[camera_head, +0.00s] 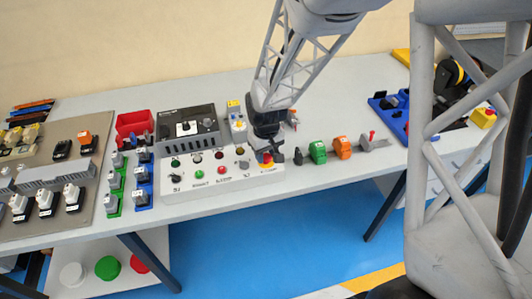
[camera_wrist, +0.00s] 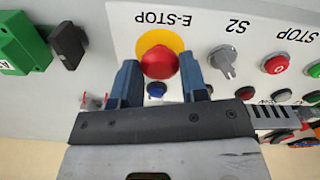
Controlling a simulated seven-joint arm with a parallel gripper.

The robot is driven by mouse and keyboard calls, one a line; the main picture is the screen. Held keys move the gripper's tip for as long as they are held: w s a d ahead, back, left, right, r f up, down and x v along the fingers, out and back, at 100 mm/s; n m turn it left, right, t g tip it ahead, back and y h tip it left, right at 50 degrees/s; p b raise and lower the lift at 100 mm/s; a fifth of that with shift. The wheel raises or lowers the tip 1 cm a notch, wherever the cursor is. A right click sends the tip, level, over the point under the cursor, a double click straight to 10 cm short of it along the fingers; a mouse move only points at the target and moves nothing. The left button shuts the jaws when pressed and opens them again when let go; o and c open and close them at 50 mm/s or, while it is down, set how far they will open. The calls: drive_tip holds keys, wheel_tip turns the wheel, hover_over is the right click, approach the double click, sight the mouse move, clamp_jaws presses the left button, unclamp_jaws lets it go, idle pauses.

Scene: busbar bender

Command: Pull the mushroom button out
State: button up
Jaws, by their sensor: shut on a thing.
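The red mushroom button (camera_wrist: 159,62) sits on a yellow round plate (camera_wrist: 160,42) marked E-STOP, on a light control box (camera_head: 225,180). In the head view the button (camera_head: 267,157) shows only in part under my gripper (camera_head: 268,151). In the wrist view my gripper (camera_wrist: 167,75) has one blue finger on each side of the button and is shut on it. The contact faces are hard to make out. Whether the button is in or out cannot be told.
A grey selector knob S2 (camera_wrist: 223,60) and a red STOP button (camera_wrist: 276,64) are beside the E-STOP. Green (camera_head: 317,152) and orange (camera_head: 342,148) parts stand right of the box. A black-topped unit (camera_head: 187,126) stands behind it.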

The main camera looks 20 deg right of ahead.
sight(266, 156)
clamp_jaws()
drive_tip(key=shift+r, duration=0.55)
drive_tip(key=o, duration=0.9)
unclamp_jaws()
drive_tip(key=shift+r, duration=0.1)
drive_tip(key=shift+r, duration=3.8)
drive_tip(key=shift+r, duration=0.1)
